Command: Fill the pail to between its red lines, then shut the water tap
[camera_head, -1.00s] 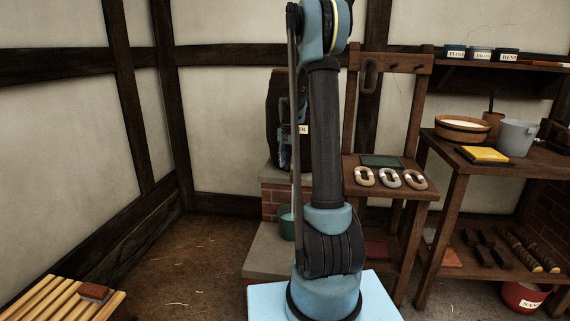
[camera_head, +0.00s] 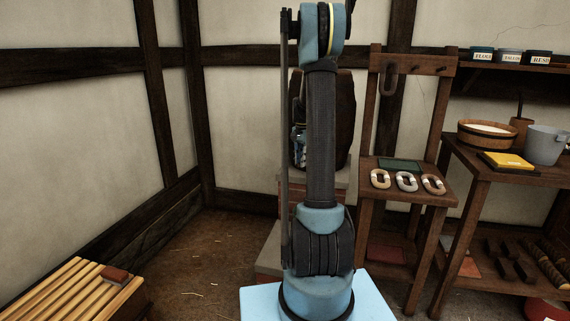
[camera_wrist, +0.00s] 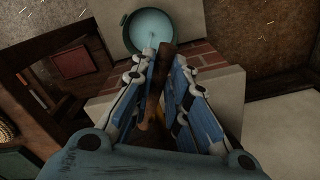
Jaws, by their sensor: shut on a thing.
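The pail (camera_wrist: 128,47) shows in the wrist view as a round green rim at the top, with pale blue water inside. A light streak at its near edge looks like running water. I cannot make out the red lines. My gripper (camera_wrist: 168,62) is shut on the brown wooden tap (camera_wrist: 158,80), which sits between its blue fingers, just nearer than the pail. In the head view the dark barrel (camera_head: 344,120) stands on a brick plinth, partly behind my arm. The pail and the tap are hidden there.
A workbench (camera_head: 470,165) with a wooden tub (camera_head: 487,135) and a grey bucket (camera_head: 545,145) stands further right. A slatted bench (camera_head: 70,295) is at lower left. The floor between is clear.

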